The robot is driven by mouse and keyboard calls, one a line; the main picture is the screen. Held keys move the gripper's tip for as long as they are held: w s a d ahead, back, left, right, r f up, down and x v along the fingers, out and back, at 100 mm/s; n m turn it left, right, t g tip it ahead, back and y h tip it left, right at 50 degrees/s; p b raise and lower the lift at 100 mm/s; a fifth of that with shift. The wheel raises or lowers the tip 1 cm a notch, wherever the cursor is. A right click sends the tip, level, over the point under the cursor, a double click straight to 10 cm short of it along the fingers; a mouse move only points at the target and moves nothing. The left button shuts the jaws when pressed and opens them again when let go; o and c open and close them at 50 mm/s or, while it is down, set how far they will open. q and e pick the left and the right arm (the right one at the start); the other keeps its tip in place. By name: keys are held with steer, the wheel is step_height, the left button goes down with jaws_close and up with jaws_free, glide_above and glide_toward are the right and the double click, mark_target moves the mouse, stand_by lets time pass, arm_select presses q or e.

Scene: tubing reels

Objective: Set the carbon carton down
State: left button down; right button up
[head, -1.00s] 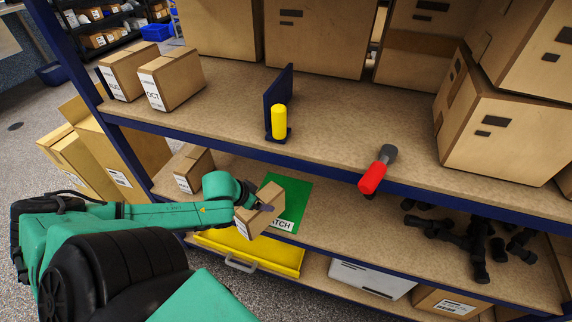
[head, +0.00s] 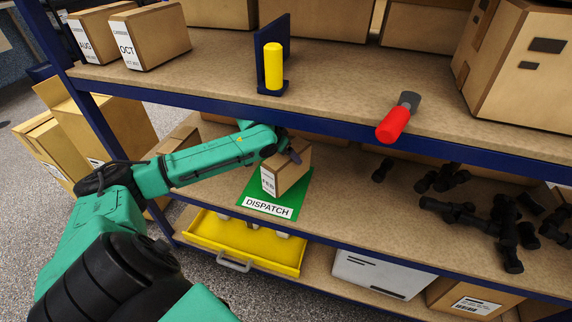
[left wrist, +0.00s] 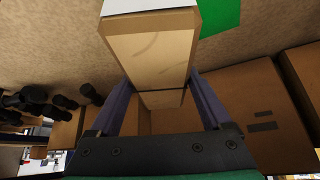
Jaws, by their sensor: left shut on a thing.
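A small brown carton (head: 287,170) with a white label on one end is in my left gripper (head: 290,152), over the green DISPATCH mat (head: 300,190) on the lower shelf. I cannot tell whether its underside touches the mat. The label's lettering is too small to read surely. In the left wrist view the carton (left wrist: 150,60) sits between the two dark blue fingers (left wrist: 162,100), which are shut on it. A corner of the green mat (left wrist: 220,15) shows beyond it. My right gripper is not in view.
Cartons marked AUG (head: 95,35) and OCT (head: 150,38) stand on the upper shelf, near a yellow cylinder (head: 273,66) on a blue stand and a red-handled tool (head: 393,124). Black fittings (head: 510,230) lie right of the mat. An open yellow drawer (head: 240,245) is below.

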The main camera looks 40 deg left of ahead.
arm_select(q)
step_height(320, 180, down, 3)
steer(key=shift+s+r, duration=0.1)
steer(key=shift+s, duration=0.05)
steer(key=shift+f, duration=0.35)
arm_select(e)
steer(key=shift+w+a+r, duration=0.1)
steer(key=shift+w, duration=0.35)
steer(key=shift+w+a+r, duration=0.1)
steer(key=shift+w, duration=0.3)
arm_select(q)
jaws_free()
